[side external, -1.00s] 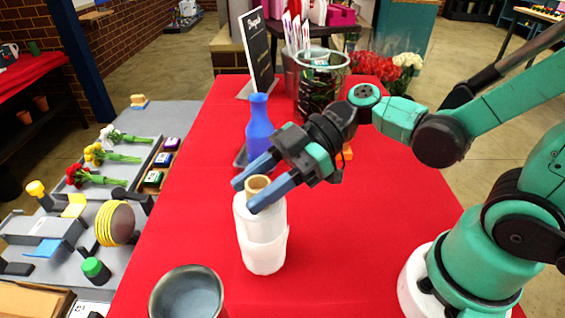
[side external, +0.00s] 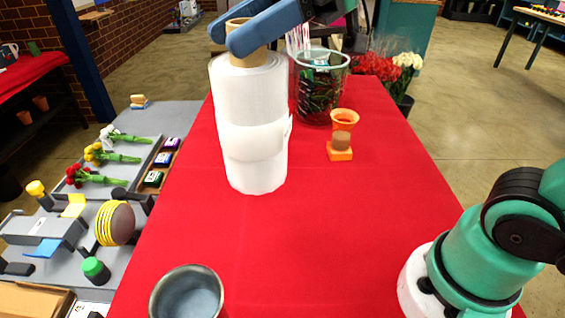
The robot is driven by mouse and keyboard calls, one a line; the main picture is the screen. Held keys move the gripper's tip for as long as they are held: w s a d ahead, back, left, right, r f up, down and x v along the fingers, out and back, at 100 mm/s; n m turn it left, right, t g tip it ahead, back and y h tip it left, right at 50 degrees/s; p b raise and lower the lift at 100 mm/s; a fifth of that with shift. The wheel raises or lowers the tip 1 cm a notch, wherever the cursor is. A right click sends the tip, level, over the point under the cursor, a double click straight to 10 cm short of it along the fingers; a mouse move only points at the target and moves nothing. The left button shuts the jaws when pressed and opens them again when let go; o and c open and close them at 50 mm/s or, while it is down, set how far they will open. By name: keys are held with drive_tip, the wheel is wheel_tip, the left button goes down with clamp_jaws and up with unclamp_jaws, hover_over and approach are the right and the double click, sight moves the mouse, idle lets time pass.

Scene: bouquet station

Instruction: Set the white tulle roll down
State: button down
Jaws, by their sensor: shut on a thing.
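The white tulle roll (side external: 252,110) hangs upright in the side external view, over the far left part of the red table (side external: 330,235). It looks larger than before, so it seems raised towards the camera and clear of the table. My gripper (side external: 236,36) is shut on the tan cardboard core (side external: 246,56) at the roll's top, with one blue finger on each side. The roll hides part of the table behind it.
A grey bowl (side external: 187,296) stands at the table's near left. An orange hourglass-shaped holder (side external: 341,138) and a glass vase (side external: 318,88) stand farther back. A grey bench (side external: 62,262) with flowers and tools adjoins on the left.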

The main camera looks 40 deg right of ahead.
drive_tip(key=w+d+f+m+t+h, duration=0.4)
drive_tip(key=d+f+m+t+h, duration=0.1)
drive_tip(key=d+f+m+h, duration=0.1)
drive_tip(key=w+d+f+m+t+h, duration=0.5)
drive_tip(key=d+f+m+h, duration=0.2)
drive_tip(key=d+f+m, duration=0.1)
drive_tip(key=shift+w+d+m, duration=0.25)
drive_tip(key=shift+w+m, duration=0.05)
drive_tip(key=shift+m, duration=0.4)
drive_tip(key=shift+f, duration=0.1)
